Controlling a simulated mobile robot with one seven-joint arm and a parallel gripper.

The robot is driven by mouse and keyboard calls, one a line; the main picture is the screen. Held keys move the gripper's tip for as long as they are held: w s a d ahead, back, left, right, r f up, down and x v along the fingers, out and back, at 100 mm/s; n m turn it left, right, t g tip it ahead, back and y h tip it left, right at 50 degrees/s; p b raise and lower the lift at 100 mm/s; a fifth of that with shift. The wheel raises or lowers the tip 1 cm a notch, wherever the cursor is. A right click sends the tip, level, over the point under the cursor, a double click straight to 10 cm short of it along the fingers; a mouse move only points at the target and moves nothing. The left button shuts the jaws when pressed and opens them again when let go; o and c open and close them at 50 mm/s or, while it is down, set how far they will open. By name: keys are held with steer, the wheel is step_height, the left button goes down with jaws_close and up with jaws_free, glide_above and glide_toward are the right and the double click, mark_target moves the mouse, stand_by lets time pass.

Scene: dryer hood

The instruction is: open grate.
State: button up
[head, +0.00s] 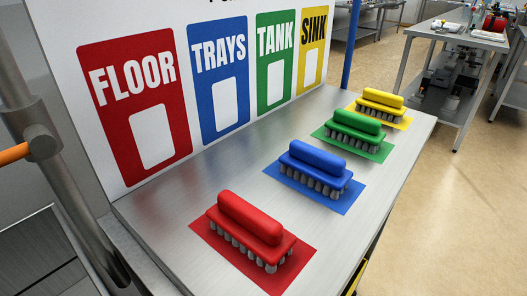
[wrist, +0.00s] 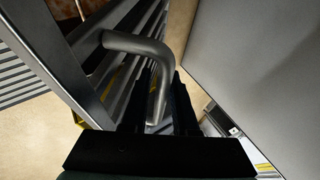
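The grate (wrist: 88,82) is a grey metal frame with slats, at the left of the wrist view. A grey bent bar handle (wrist: 136,45) stands out from its frame and curves down. My gripper (wrist: 160,78) has its two dark fingers on either side of the handle's lower length, which fills the narrow gap between them. The fingers look closed on the handle, though the contact itself is partly hidden. My gripper is not in the head view. I cannot tell how far the grate stands open.
A steel bench (head: 180,205) carries red (head: 250,218), blue (head: 316,160), green (head: 355,122) and yellow (head: 382,98) brushes on coloured mats. A sign board (head: 190,140) stands behind them. A large grey panel (wrist: 255,70) is close on the right of the wrist view. Open floor (head: 450,200) lies right of the bench.

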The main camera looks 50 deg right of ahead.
steer(key=p+v, duration=0.4)
steer(key=v, duration=0.2)
steer(key=shift+w+r, duration=0.1)
steer(key=shift+s+a+r+p, duration=0.25)
steer(key=shift+s+r+p, duration=0.1)
steer(key=shift+p, duration=0.25)
steer(key=shift+c, duration=0.3)
